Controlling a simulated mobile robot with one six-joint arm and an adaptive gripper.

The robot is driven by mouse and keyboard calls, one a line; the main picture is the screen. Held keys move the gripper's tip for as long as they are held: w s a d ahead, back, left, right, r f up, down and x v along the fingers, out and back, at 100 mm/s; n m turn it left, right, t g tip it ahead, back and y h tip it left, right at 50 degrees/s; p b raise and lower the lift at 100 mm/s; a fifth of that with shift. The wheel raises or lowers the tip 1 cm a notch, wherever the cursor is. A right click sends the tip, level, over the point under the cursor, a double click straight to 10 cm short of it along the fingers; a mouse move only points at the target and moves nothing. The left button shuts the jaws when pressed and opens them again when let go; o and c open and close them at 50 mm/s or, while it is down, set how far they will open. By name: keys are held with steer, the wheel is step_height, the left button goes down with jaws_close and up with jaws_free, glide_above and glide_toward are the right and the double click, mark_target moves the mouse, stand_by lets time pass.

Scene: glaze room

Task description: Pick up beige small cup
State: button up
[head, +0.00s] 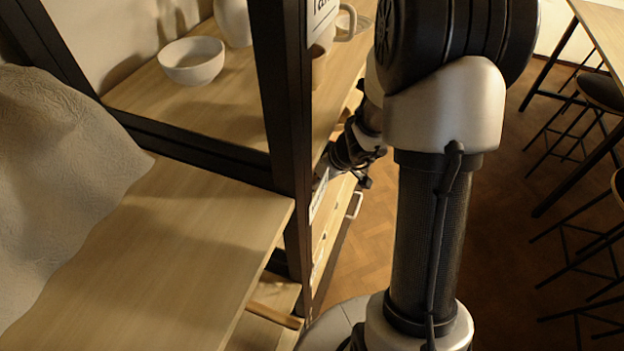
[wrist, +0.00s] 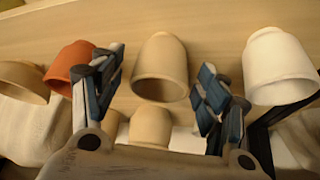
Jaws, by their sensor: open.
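In the wrist view a small beige cup (wrist: 162,65) lies in the picture's middle, its open mouth facing the bottom of the picture. My gripper (wrist: 160,82) is open, with one blue-padded finger on each side of this cup and visible gaps between. It does not hold the cup. Two more beige cups, one of them (wrist: 149,128), show behind the gripper, partly hidden. In the head view my wrist is beside the shelf unit, and the fingertips and the beige cup cannot be made out there.
In the wrist view an orange cup (wrist: 68,66) is close to the left finger, and a beige bowl (wrist: 22,80) is farther left. A white cup (wrist: 278,66) is right of the right finger. In the head view a dark shelf post (head: 283,130) stands near my arm.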

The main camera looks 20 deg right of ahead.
steer(key=c, duration=1.3)
steer(key=shift+r, duration=0.1)
